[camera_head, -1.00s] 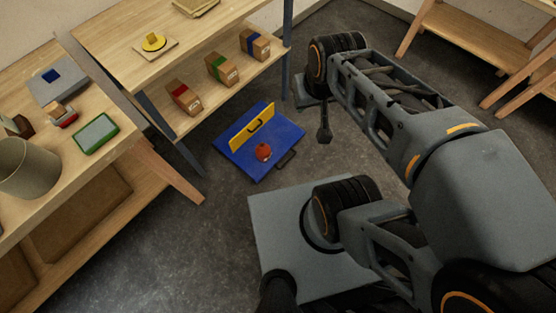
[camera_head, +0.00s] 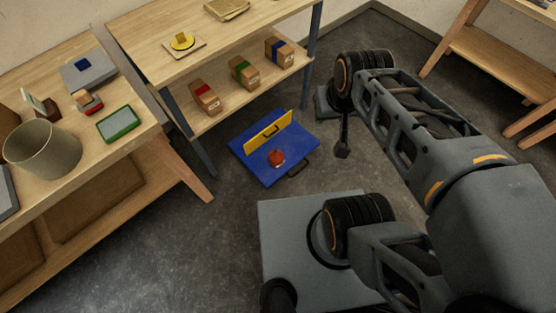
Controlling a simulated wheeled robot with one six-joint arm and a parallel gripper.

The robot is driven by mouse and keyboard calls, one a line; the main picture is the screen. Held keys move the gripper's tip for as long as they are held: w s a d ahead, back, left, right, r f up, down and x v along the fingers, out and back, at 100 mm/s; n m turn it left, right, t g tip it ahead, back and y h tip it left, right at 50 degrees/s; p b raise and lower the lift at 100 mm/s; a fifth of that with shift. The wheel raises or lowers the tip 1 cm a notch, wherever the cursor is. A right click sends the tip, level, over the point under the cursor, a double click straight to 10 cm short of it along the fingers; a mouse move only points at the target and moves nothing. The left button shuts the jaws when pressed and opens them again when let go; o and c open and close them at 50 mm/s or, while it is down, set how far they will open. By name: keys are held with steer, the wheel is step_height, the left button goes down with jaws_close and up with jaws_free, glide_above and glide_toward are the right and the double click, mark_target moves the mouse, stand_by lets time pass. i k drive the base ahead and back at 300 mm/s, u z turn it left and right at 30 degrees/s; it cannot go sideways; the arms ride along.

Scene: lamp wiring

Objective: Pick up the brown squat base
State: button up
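No brown squat base can be made out for sure. A round reddish-brown piece (camera_head: 277,158) sits in the open blue case (camera_head: 300,133) on the floor. A round yellow piece (camera_head: 182,41) rests on a small board on the far bench. My gripper (camera_head: 342,152) hangs down at the end of my arm, right of the blue case and apart from it. It is small and dark here, so its fingers cannot be told apart. Nothing is visibly held in it.
The far bench (camera_head: 150,60) has boxes with red, green and blue labels on its lower shelf. The left bench (camera_head: 150,140) carries a grey-green bin (camera_head: 43,150), a green-rimmed tray (camera_head: 119,123) and small parts. Floor between left bench and case is clear.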

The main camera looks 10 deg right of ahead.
mark_target(276, 158)
steer(key=z, duration=2.95)
steer(key=k, duration=1.65)
steer(key=u, duration=2.55)
steer(key=i, duration=0.5)
steer(key=u, duration=0.05)
